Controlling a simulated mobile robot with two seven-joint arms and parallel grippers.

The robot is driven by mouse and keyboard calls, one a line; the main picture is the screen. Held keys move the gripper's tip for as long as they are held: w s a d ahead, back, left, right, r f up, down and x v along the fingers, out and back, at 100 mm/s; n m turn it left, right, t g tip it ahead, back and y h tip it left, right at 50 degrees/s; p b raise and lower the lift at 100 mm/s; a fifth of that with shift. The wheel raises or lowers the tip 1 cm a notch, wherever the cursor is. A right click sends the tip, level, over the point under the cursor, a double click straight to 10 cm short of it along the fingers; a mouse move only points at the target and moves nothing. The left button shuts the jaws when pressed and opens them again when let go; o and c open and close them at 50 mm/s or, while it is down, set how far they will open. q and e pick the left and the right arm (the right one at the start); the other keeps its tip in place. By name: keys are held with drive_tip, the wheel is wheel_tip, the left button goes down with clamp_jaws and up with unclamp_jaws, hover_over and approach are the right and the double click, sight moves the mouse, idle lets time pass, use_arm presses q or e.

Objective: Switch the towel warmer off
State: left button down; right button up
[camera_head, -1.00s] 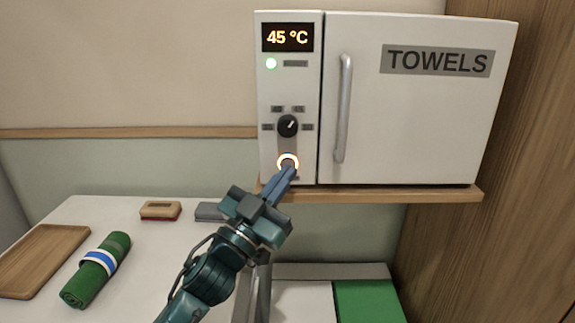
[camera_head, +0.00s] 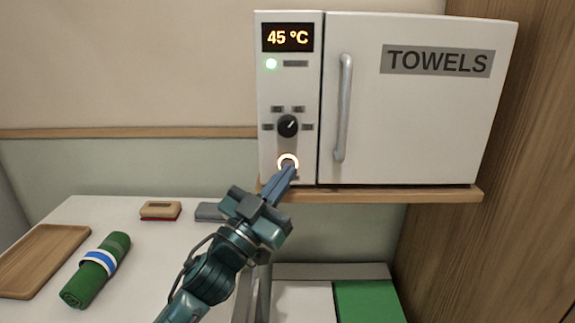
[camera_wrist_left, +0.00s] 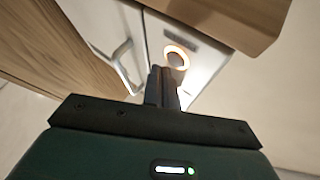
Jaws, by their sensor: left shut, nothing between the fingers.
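The towel warmer (camera_head: 410,120) is a white cabinet on a wooden shelf, its door marked TOWELS shut. A black knob (camera_head: 288,125) sits mid-panel. Below it is a round button with a glowing ring (camera_head: 288,158), also seen in the left wrist view (camera_wrist_left: 176,57). My left gripper (camera_head: 290,170) is shut and empty, its fingertips at the button's lower edge and hiding part of it. I cannot tell whether they touch it. My right gripper is not in view.
The wooden shelf (camera_head: 400,195) juts out under the warmer. On the white table (camera_head: 150,260) are a rolled green towel (camera_head: 97,270), a wooden tray (camera_head: 40,260), a brush (camera_head: 160,210) and a grey item (camera_head: 209,211). A wooden panel (camera_head: 510,200) stands at right.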

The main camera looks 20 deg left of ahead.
use_arm(q)
drive_tip(key=shift+w+a, duration=0.15)
drive_tip(key=shift+w, duration=0.25)
drive_tip(key=shift+w, duration=0.15)
idle(0.5)
drive_tip(key=shift+s, duration=0.6)
drive_tip(key=s+d, duration=0.2)
drive_tip(key=s, duration=0.3)
drive_tip(key=shift+s+p, duration=0.4)
